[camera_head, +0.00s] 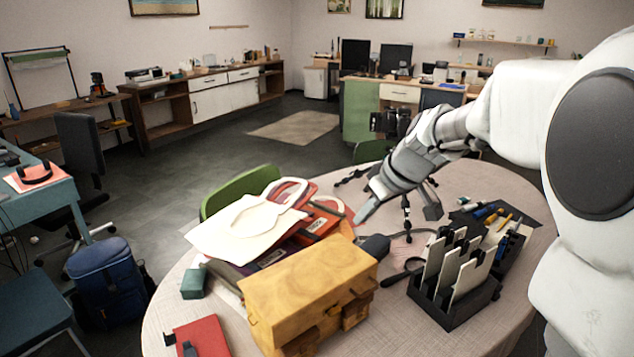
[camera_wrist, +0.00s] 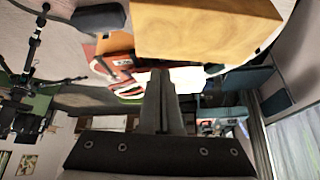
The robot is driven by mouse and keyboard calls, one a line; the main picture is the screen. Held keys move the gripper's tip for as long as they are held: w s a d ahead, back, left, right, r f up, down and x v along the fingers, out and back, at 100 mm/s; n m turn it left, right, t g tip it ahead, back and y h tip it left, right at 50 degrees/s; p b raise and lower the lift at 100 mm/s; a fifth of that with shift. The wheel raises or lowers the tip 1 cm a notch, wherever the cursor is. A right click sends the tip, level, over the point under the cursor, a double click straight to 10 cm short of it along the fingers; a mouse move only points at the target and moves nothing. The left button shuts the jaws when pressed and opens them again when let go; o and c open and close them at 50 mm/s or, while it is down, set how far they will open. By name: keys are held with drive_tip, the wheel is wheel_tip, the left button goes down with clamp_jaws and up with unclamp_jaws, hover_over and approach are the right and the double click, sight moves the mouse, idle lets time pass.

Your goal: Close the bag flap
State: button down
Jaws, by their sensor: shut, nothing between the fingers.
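A tan, box-shaped bag (camera_head: 312,283) with small pockets and straps on its lower front stands on the round table (camera_head: 170,300). Its smooth top faces up; I cannot make out the flap's edge or whether it is open. In the wrist view the bag (camera_wrist: 205,30) fills the top middle, beyond the fingertips. My gripper (camera_head: 362,214) is above the table, behind and to the right of the bag, with its fingertips pointing down and left. Its fingers (camera_wrist: 160,75) are together and empty, apart from the bag.
White and red tote bags (camera_head: 245,225) lie piled behind the bag. A black rack (camera_head: 455,290) with white cards stands to its right, with a magnifying glass (camera_head: 400,272) between. A small black tripod (camera_head: 407,215) stands near my gripper. A red notebook (camera_head: 203,338) lies at the front left.

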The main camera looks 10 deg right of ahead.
drive_tip(key=s+d+f+b, duration=0.2)
drive_tip(key=s+f+b, duration=0.1)
drive_tip(key=f+b, duration=0.6)
drive_tip(key=s+d+f+t+b, duration=0.1)
drive_tip(key=s+f+b, duration=0.2)
drive_tip(key=f+b, duration=0.5)
drive_tip(key=shift+d+f+y+b, duration=0.35)
drive_tip(key=shift+f+y+b, duration=0.05)
drive_tip(key=shift+f, duration=0.15)
